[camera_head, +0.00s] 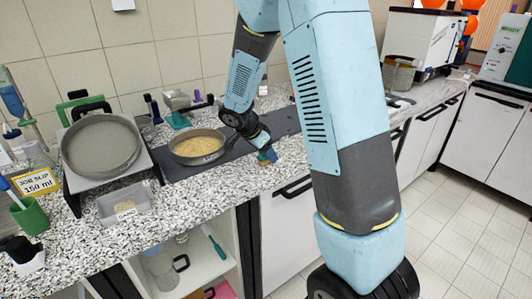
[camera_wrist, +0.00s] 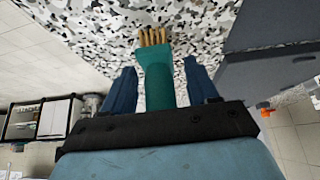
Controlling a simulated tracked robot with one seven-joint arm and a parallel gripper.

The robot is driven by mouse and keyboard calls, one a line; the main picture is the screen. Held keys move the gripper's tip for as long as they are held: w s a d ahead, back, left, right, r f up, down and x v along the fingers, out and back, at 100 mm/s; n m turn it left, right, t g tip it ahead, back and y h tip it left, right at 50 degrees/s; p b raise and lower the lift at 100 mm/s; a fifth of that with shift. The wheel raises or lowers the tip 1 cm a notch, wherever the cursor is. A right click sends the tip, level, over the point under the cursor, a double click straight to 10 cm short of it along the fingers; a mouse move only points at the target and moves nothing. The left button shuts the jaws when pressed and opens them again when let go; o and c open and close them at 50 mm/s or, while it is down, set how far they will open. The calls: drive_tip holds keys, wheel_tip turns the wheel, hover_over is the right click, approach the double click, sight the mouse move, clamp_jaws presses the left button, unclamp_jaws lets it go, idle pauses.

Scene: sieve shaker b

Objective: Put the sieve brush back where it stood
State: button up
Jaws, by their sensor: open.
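The sieve brush (camera_wrist: 155,85) has a teal handle and tan bristles at its far end. In the wrist view it lies between the two blue fingers of my gripper (camera_wrist: 163,68), with gaps visible at both sides of the handle. The fingers are open and not closed on it. The bristle end is over or on the speckled counter; I cannot tell whether it touches. In the head view my gripper (camera_head: 266,154) is low at the front edge of the counter, beside the dark mat, and the brush is mostly hidden there.
A sieve pan with yellowish grains (camera_head: 199,147) stands on the dark mat (camera_head: 180,170), left of my gripper. Further left are a large round sieve (camera_head: 100,146) on a stand, a clear tray (camera_head: 124,204) and a green cup (camera_head: 30,216). Speckled counter (camera_head: 225,185) is bare in front of the mat.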

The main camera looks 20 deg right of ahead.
drive_tip(key=v, duration=1.2)
drive_tip(key=s+d+r+n+t+y, duration=0.1)
drive_tip(key=s+r+n, duration=0.3)
drive_tip(key=s, duration=0.5)
drive_tip(key=s+d+r+n+t+y, duration=0.1)
drive_tip(key=s+d+r+n+y, duration=0.1)
drive_tip(key=s, duration=0.7)
drive_tip(key=s+d+r+n+t+y, duration=0.1)
drive_tip(key=s+r+n+y, duration=0.1)
drive_tip(key=s+r+n, duration=0.4)
drive_tip(key=s+n, duration=0.2)
drive_tip(key=shift+s+d+r+t+y, duration=0.25)
drive_tip(key=shift+s+d+t+y, duration=0.15)
drive_tip(key=shift+c, duration=0.3)
drive_tip(key=shift+c, duration=1.2)
